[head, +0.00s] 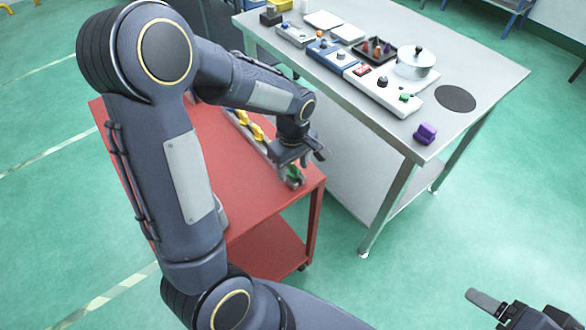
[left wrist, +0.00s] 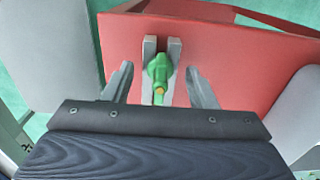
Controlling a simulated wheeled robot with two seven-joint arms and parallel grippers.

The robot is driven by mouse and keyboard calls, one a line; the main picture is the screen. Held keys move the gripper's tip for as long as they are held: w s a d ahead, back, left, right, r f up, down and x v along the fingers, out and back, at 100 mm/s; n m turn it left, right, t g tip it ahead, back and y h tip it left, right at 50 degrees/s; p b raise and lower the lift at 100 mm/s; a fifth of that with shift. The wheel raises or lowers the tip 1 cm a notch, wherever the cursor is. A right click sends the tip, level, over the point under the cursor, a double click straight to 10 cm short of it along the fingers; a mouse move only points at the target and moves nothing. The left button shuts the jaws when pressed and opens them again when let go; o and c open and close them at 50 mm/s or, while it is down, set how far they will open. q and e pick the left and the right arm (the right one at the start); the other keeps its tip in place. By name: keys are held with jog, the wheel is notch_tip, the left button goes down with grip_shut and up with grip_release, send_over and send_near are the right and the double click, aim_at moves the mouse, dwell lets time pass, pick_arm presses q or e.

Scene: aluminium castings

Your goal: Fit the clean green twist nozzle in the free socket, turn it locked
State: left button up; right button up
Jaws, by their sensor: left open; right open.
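A green nozzle (head: 295,173) with a small yellow-orange tip sits in a grey slotted holder (left wrist: 148,50) at the near end of the red cart. In the left wrist view the green nozzle (left wrist: 160,70) lies between the two fingers of my left gripper (head: 302,160). The fingers are open with a gap on each side of it. Several yellow nozzles (head: 256,131) sit in a row further back on the cart. My right gripper (head: 500,304) is open and empty at the lower right, partly out of view. I cannot make out a free socket at this size.
The red cart (head: 215,175) has clear top space left of the holder. A steel table (head: 470,80) to the right carries a white unit (head: 400,105) with a green knob, a pot (head: 415,64), a dark tray, a purple block (head: 426,133) and a black disc (head: 455,98).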

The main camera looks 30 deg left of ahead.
pick_arm(q)
jog(key=c, duration=1.1)
jog(key=shift+o, duration=0.2)
jog(key=shift+r, duration=0.15)
